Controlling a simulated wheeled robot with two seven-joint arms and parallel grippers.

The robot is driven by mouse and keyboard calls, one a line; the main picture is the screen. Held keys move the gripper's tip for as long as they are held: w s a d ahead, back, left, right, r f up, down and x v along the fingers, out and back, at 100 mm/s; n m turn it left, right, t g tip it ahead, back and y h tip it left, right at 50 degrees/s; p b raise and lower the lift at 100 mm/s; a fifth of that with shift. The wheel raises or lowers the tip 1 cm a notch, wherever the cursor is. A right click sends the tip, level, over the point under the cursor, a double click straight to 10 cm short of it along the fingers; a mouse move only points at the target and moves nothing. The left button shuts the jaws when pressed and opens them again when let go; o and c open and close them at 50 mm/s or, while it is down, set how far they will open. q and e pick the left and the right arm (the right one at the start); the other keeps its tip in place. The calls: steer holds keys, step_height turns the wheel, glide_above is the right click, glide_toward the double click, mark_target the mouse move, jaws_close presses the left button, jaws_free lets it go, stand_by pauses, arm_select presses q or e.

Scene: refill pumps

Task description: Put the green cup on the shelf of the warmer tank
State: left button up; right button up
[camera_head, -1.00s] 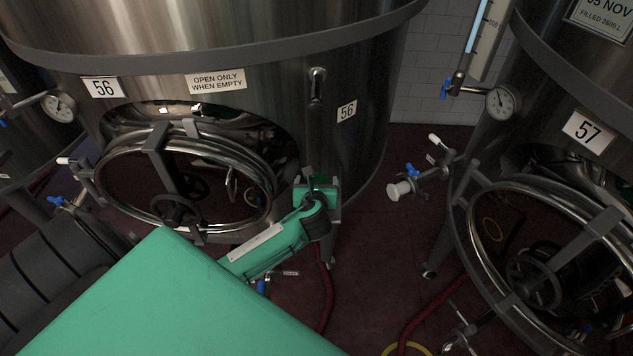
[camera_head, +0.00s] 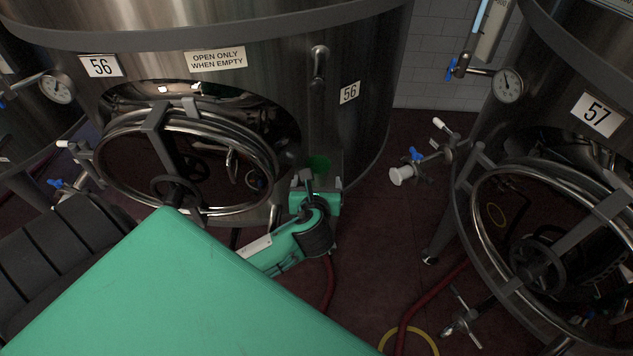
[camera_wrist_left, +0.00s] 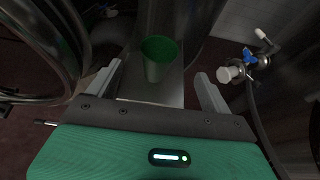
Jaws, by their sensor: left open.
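The green cup (camera_head: 319,163) stands upright on a small metal shelf (camera_wrist_left: 160,98) at the front of tank 56 (camera_head: 370,130). The left wrist view shows its round green opening (camera_wrist_left: 160,48) and its grey, shaded side. My left gripper (camera_head: 315,184) is open and empty, just in front of the cup. In the left wrist view its two fingers point toward the shelf, with the cup ahead between their lines and clear of both. Tank 57 (camera_head: 560,75) stands at the right. The dials (camera_head: 58,86) and (camera_head: 508,85) are too small to read surely. My right gripper is out of view.
A round hatch with a handwheel (camera_head: 176,190) sits left of the shelf; another hatch (camera_head: 535,270) is on tank 57. A blue-handled valve (camera_head: 418,162) juts out between the tanks. Red hoses (camera_head: 430,300) lie on the dark floor.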

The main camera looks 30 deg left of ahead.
arm_select(q)
steer(key=shift+s+d+r, duration=0.15)
steer(key=shift+s+d, duration=0.05)
steer(key=shift+s, duration=0.15)
steer(key=d+f+n+h, duration=0.3)
steer(key=d+f+n, duration=0.15)
steer(key=f, duration=0.35)
steer(key=d+f+n+h, duration=0.3)
steer(key=f+n, duration=0.3)
steer(key=f, duration=0.1)
steer(key=s+a+f+n+g, duration=0.1)
steer(key=s+f+n+g, duration=0.15)
steer(key=f, duration=0.65)
steer(key=s+f+n+g, duration=0.2)
steer(key=s+f+n, duration=0.15)
steer(key=f, duration=0.55)
steer(key=s+a+f+n+g, duration=0.25)
steer(key=s+f+n, duration=0.25)
steer(key=s+f, duration=1)
steer(key=s+f+n+g, duration=0.1)
steer(key=s+f+n, duration=0.2)
steer(key=s, duration=0.7)
steer(key=s+f+n+g+h, duration=0.1)
steer(key=s+f, duration=0.4)
steer(key=s, duration=0.5)
steer(key=shift+s+f+n+g, duration=0.25)
steer(key=shift+f+n+g, duration=0.15)
steer(key=shift+n+g, duration=0.5)
